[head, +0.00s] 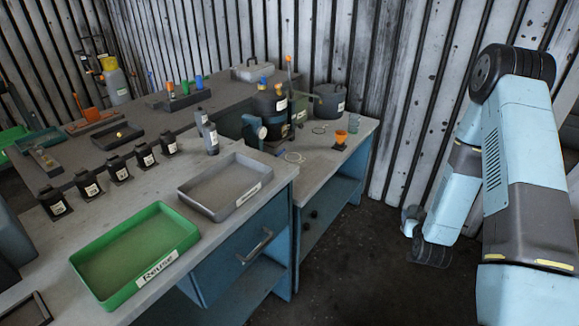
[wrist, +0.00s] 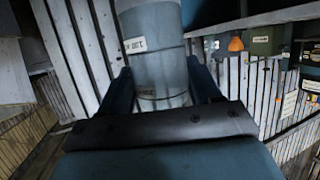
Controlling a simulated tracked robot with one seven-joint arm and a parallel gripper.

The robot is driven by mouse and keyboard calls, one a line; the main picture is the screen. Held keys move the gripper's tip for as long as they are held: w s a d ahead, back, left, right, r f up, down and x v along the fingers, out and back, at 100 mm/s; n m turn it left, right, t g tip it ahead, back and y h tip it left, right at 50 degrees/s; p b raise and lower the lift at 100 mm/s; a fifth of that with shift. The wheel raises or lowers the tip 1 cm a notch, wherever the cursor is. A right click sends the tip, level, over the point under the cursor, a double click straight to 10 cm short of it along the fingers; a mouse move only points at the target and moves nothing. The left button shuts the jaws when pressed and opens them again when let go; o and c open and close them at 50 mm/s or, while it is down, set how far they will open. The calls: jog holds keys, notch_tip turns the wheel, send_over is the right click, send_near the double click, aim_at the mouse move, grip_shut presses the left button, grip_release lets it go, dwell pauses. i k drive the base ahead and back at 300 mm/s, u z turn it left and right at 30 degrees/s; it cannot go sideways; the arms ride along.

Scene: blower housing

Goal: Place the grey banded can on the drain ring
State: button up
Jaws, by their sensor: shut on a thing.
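In the wrist view my gripper (wrist: 160,72) is shut around a grey-blue cylindrical can (wrist: 150,28), with one finger on each side. The can has pale bands and a white label, and its far end runs out of the top of the picture. Two thin rings lie on the right bench part: a pale ring (head: 293,157) near the front edge and a darker ring (head: 320,128) further back. I cannot tell which is the drain ring.
An orange cup (head: 341,138), a clear glass (head: 354,123), a large grey pot (head: 329,102) and a dark yellow-marked vessel (head: 271,104) stand around the rings. A grey tray (head: 225,207) and a green tray (head: 104,290) lie at left. Open floor separates bench and arm.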

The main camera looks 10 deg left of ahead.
aim_at(294, 157)
jog(key=u, duration=0.15)
jog(key=k, duration=0.1)
jog(key=u, duration=0.25)
jog(key=i, duration=1.25)
jog(key=z, duration=0.35)
